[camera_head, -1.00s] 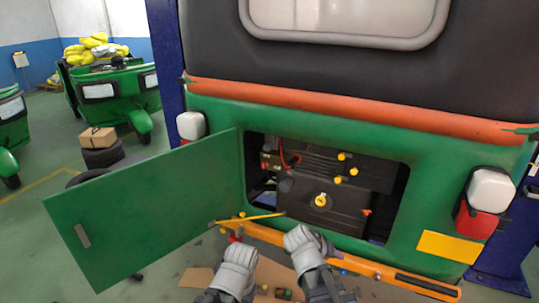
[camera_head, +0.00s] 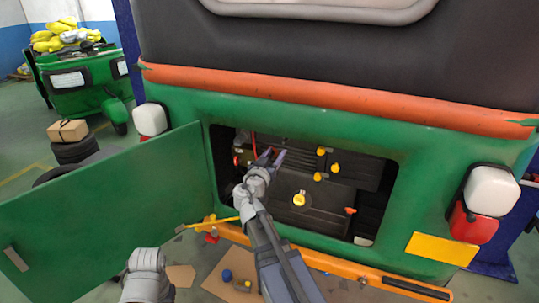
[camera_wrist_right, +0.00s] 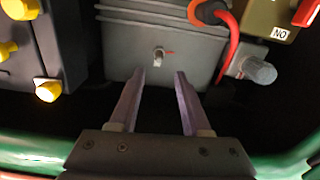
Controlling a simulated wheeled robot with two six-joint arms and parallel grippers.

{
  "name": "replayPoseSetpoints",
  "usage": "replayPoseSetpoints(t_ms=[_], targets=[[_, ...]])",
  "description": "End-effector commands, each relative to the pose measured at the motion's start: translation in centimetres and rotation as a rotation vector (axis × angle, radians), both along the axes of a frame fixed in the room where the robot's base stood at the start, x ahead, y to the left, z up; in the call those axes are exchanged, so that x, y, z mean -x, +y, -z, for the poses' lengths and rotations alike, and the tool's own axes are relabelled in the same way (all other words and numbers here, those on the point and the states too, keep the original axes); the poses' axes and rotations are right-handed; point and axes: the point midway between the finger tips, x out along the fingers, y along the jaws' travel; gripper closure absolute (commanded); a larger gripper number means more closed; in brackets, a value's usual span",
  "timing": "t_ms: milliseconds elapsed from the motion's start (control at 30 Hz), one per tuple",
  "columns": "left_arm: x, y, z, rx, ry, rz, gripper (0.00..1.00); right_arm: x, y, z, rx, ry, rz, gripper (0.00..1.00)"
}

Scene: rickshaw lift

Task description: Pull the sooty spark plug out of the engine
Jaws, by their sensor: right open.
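My right gripper (camera_head: 272,155) reaches into the rear engine bay of the green rickshaw. It is open and empty in the right wrist view (camera_wrist_right: 161,76), its two purple-grey fingers pointing at the grey engine block (camera_wrist_right: 125,38). A small pale stub with metal at its base, which looks like the spark plug (camera_wrist_right: 158,54), sticks out of the block beyond and between the fingertips. The fingers appear apart from it. I cannot make out soot on it. In the head view the plug cannot be told apart behind my gripper. Of my left arm only a grey wrist part shows, at the lower left.
A red cable (camera_wrist_right: 232,45) and a grey knob (camera_wrist_right: 258,70) are right of the stub in the wrist view. A dark box with yellow caps (camera_wrist_right: 48,91) is at left. The open green door (camera_head: 105,210) and orange bumper (camera_head: 345,268) border the bay.

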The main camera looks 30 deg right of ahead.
Motion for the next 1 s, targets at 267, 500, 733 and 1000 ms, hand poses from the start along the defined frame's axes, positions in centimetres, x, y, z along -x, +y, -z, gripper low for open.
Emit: replayPoseSetpoints(t_ms=[267, 500, 733, 1000], targets=[[0.0, 0.0, 0.0, 0.0, 0.0, 0.0, 0.5, -2.4, -2.6, 0.0, 0.0, 0.001, 0.003, 0.53], [0.0, 0.0, 0.0, 0.0, 0.0, 0.0, 0.5, -4.4, -5.0, 0.0, -0.001, 0.002, 0.004, 0.53], [0.0, 0.0, 0.0, 0.0, 0.0, 0.0, 0.5, -5.7, -6.6, 0.0, -0.001, 0.002, 0.003, 0.53], [0.0, 0.0, 0.0, 0.0, 0.0, 0.0, 0.5, -6.2, -7.3, 0.0, -0.001, 0.002, 0.002, 0.53]])
